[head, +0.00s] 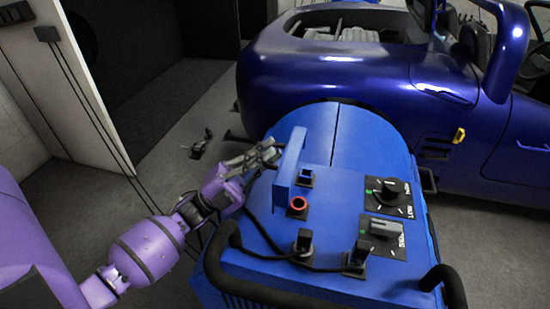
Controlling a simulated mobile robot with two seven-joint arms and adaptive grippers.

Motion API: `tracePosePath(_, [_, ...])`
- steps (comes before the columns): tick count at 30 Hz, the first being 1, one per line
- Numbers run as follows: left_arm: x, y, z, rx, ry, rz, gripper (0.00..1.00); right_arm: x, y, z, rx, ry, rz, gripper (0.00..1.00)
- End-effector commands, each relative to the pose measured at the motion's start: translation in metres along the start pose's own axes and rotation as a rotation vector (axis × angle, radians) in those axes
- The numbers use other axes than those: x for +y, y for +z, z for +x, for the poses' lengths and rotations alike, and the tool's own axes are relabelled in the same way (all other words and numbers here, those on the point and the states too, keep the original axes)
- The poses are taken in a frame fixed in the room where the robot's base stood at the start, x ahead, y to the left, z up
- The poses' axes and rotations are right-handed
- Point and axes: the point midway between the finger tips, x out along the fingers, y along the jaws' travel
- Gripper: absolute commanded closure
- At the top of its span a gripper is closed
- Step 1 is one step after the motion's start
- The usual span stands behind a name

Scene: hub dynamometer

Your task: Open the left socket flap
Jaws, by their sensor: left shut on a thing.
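The left socket flap (289,163) is a blue plate on top of the blue dynamometer unit (338,180). It stands raised, at a steep angle to the top face. My left gripper (268,154) comes in from the left and is shut on the flap's left side. The exact contact of the fingertips is hard to make out. Just right of the flap are a small blue square socket (305,177) and a red-ringed round socket (298,205). My right gripper is not in view.
Two rotary knobs (388,192) (384,230) sit on the right of the panel. A dark blue car (350,95) stands close behind. Floor at left is mostly open.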

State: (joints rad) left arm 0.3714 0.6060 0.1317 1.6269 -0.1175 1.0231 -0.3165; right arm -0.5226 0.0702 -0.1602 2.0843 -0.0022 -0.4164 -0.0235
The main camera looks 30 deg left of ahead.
Motion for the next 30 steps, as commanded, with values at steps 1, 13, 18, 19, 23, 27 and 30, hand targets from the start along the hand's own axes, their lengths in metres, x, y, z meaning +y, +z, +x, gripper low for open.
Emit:
tracePosePath(1, [0.0019,0.0007,-0.0035,-0.001,0.003,-0.005,1.00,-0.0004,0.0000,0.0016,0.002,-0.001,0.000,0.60])
tracePosePath(13, [-0.0002,0.0032,-0.0090,-0.001,0.004,-0.005,1.00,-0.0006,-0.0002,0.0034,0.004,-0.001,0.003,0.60])
tracePosePath(18, [-0.0003,0.0032,-0.0091,-0.001,0.004,-0.005,1.00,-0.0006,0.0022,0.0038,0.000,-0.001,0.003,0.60])
tracePosePath(19, [-0.0003,0.0032,-0.0091,-0.001,0.004,-0.005,1.00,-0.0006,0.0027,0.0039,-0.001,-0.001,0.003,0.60])
tracePosePath(23, [-0.0002,0.0032,-0.0090,-0.001,0.004,-0.005,1.00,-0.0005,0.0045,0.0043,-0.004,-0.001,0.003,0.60])
tracePosePath(27, [-0.0002,0.0031,-0.0088,-0.001,0.004,-0.004,0.83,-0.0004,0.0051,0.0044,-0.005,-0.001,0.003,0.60])
tracePosePath(30, [-0.0005,0.0032,-0.0086,0.000,0.004,-0.003,0.83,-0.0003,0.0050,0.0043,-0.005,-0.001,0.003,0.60])
